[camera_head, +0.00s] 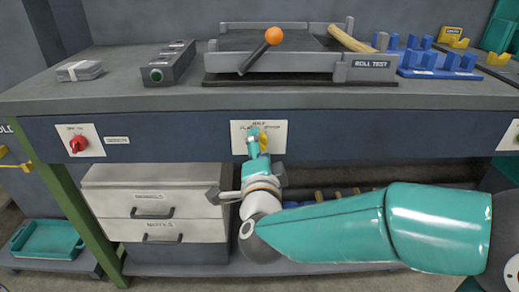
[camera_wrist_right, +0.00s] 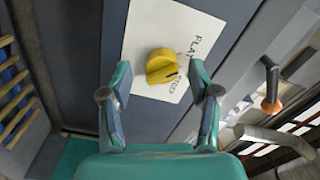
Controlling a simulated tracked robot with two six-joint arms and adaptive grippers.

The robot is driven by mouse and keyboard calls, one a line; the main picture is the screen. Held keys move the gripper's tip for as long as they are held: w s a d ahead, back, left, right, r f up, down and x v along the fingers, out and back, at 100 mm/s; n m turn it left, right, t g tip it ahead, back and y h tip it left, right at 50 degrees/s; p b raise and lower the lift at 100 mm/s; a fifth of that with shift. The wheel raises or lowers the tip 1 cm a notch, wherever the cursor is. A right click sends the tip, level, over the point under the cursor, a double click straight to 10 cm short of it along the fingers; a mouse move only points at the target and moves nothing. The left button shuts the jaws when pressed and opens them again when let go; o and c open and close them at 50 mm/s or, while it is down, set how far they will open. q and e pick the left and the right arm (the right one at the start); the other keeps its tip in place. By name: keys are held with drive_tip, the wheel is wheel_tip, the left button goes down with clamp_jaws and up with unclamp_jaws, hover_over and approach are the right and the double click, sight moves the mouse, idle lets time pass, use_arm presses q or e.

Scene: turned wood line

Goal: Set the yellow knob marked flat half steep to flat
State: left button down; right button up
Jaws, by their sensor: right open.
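The yellow knob (camera_wrist_right: 162,66) sits on a white plate (camera_wrist_right: 140,32) on the bench's front panel. A dark mark shows on its lower right side in the wrist view, towards partly hidden lettering; I cannot tell its setting for certain. "FLAT" is readable to the knob's right. In the head view the knob (camera_head: 264,142) is partly hidden behind my right gripper (camera_head: 255,134). The right gripper (camera_wrist_right: 161,76) is open, its fingers on either side of the knob in the wrist view, with visible gaps. I see no contact. My left gripper is not in view.
A red knob (camera_head: 78,143) is on the same panel at left. Above, the benchtop (camera_head: 130,92) holds a roll test rig (camera_head: 370,70) with an orange-tipped lever (camera_head: 274,36), and a grey box with a green button (camera_head: 156,75). Drawers (camera_head: 150,200) stand below left.

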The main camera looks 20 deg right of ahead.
drive_tip(key=v, duration=1.2)
